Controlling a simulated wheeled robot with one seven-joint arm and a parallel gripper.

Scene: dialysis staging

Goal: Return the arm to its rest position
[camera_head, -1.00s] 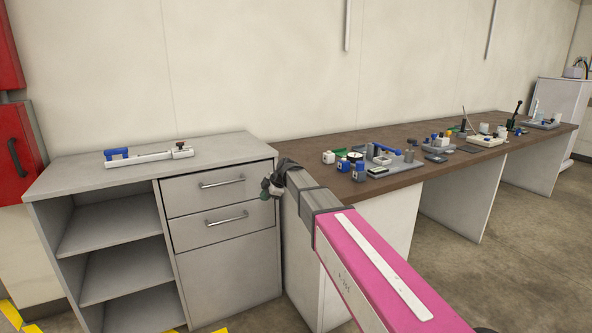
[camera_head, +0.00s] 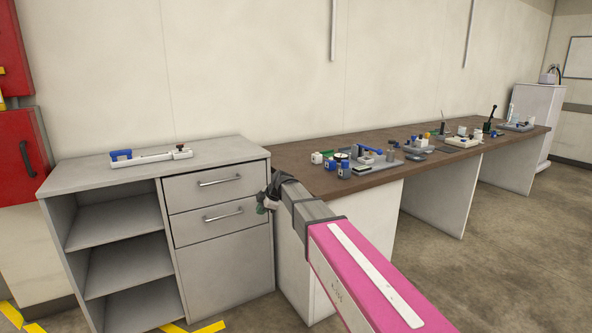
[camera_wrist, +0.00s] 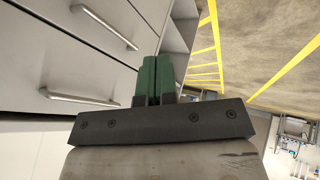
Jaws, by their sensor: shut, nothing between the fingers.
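My gripper (camera_wrist: 158,80) shows in the wrist view with its two green fingers together and nothing between them. In the head view my gripper (camera_head: 263,204) is at the end of my pink and grey arm, which reaches in from the lower right. It appears in front of the grey cabinet's right edge, near the drawers, with the brown bench to its right. In the wrist view the drawer fronts are to the left of the fingers.
A grey cabinet (camera_head: 85,182) with drawers and open shelves stands at left, a white and blue device (camera_head: 150,157) on top. A brown bench (camera_head: 300,155) holds several small items (camera_head: 365,160). A red cabinet (camera_head: 18,155) is at far left. Open floor (camera_head: 500,240) lies at right.

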